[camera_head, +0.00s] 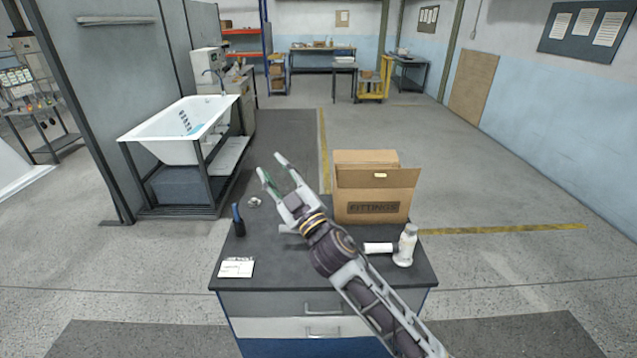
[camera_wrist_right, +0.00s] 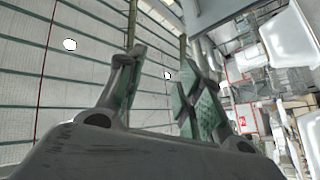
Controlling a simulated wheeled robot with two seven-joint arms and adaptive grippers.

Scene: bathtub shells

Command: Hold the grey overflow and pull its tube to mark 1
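A white bathtub (camera_head: 182,138) stands on a dark frame at the left in the head view. Small dark marks and a blue patch (camera_head: 195,129) show inside it. I cannot make out a grey overflow, its tube or a numbered mark for certain. A small round grey piece (camera_head: 254,202) lies on the dark worktop; I cannot tell what it is. My right gripper (camera_head: 272,167) is above the worktop's far left part, pointing away, fingers apart. In the right wrist view the gripper (camera_wrist_right: 157,62) has nothing between its fingers. My left gripper is not in view.
The dark-topped cabinet (camera_head: 292,268) carries an open fittings box (camera_head: 371,207), a white bottle (camera_head: 406,246), a white roll (camera_head: 379,248), a dark bottle (camera_head: 238,221) and a white card (camera_head: 236,267). A grey partition (camera_head: 120,90) stands behind the tub. Floor is free at right.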

